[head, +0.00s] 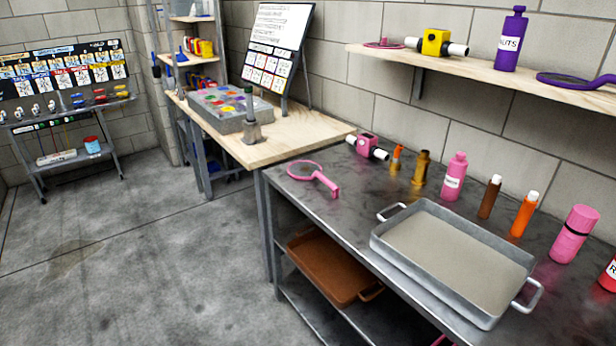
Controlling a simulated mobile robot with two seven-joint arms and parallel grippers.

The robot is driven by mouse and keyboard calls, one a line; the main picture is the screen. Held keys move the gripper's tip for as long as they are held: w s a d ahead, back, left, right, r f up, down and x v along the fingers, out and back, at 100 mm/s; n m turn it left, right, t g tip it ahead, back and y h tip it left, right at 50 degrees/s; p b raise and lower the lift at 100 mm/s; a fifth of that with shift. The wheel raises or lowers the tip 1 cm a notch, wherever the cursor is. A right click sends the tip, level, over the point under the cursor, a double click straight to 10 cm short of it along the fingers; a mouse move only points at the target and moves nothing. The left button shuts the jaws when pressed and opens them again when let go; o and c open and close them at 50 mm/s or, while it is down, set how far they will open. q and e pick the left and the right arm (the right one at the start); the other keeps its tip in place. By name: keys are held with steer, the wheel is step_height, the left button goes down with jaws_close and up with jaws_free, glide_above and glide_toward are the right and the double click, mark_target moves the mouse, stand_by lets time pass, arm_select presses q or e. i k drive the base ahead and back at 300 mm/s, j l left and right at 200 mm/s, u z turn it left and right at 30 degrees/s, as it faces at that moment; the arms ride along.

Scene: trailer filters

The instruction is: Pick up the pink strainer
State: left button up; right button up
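A pink strainer (320,178) lies flat on the metal table (350,197), near its left end and front edge. Its round hoop points to the left and its short handle points to the lower right, close to the front edge. A second pink round item (384,44), which looks like another strainer, lies on the wall shelf (490,69). Neither of my grippers shows in the head view.
A grey metal tray (455,257) with two handles stands right of the strainer. Behind it are a pink-and-black device (367,146) and several bottles, including a pink one (453,177). A wooden table (290,138) adjoins at left. The floor (150,260) in front is open.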

mark_target(305, 171)
steer(key=i+j+z, duration=0.15)
steer(key=z, duration=0.25)
steer(key=i+j+z, duration=0.1)
steer(key=z, duration=0.35)
steer(key=j+z, duration=0.4)
steer(key=i+j+z, duration=0.2)
steer(key=j, duration=0.3)
steer(key=j+z, duration=0.2)
steer(key=j, duration=0.3)
